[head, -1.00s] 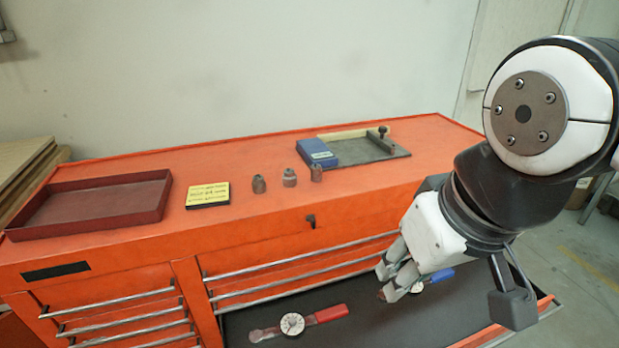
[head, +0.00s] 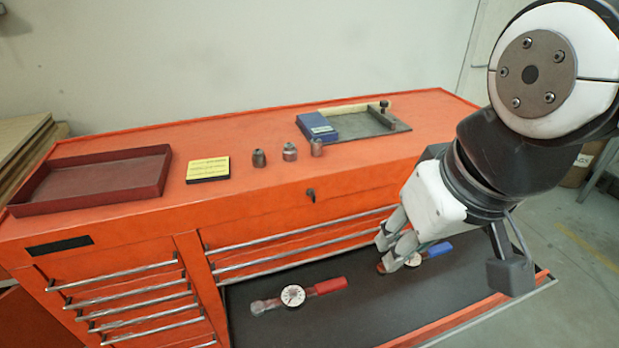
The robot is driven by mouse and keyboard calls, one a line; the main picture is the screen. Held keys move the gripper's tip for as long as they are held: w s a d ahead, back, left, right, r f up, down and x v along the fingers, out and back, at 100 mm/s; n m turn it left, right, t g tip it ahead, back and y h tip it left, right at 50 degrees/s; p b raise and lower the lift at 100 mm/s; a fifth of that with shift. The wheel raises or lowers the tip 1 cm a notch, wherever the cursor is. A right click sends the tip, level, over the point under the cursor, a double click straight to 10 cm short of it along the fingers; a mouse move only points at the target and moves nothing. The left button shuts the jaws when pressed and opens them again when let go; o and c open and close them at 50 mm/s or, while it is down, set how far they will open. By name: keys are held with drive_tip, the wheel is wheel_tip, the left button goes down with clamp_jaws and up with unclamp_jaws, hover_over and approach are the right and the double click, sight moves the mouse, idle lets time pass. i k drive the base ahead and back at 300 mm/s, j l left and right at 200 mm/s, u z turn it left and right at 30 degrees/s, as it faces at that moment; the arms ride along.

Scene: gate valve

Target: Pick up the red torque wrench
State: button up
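The red torque wrench (head: 329,285) lies flat in the open drawer in the head view, with its red handle to the right and its round white dial (head: 293,296) near the middle. A second torque wrench with a blue handle (head: 439,248) lies farther right in the same drawer, partly hidden by my gripper. My gripper (head: 383,255) points down and to the left, over the blue wrench's end and to the right of the red wrench. Its two fingers look apart, with nothing seen between them. The red wrench is not touched by it.
The drawer (head: 350,318) has a dark, mostly bare floor.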

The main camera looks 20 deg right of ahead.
sight(258, 308)
drive_tip(key=j, duration=0.95)
drive_tip(key=k+j, duration=0.15)
drive_tip(key=j, duration=0.15)
drive_tip(key=k+j, duration=0.15)
drive_tip(key=j+u, duration=0.05)
drive_tip(key=j, duration=0.05)
